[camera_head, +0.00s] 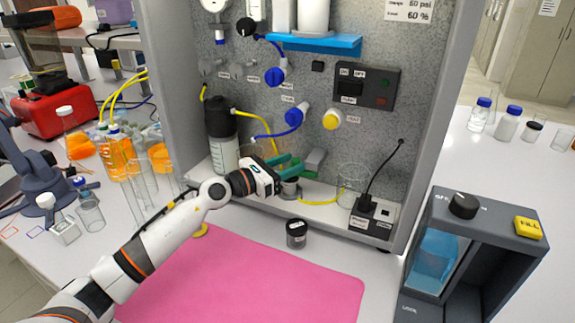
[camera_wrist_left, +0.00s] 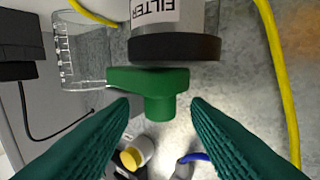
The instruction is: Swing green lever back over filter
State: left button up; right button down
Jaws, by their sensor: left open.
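The green lever (camera_wrist_left: 160,88) shows in the left wrist view as a flat bar with a short stub, between and ahead of my fingertips. It lies beside the dark rim of a clear cylinder labelled FILTER (camera_wrist_left: 172,18). In the head view the lever is hard to tell from my green fingers. My left gripper (camera_head: 297,166) is open at the foot of the rig panel. In the left wrist view its two fingers (camera_wrist_left: 160,105) stand apart on either side of the lever's stub, with nothing gripped. I cannot tell whether they touch it. My right gripper is not in view.
A small dark-lidded jar (camera_head: 297,234) stands in front, near the clear pink mat (camera_head: 250,280).

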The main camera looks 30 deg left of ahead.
pick_arm(q)
jog(key=b+v, duration=0.2)
jog(key=v, duration=0.4)
jog(key=shift+s+a+f, duration=0.1)
jog(key=shift+f, duration=0.05)
jog(key=shift+s+a, duration=0.3)
jog(key=shift+s, duration=0.3)
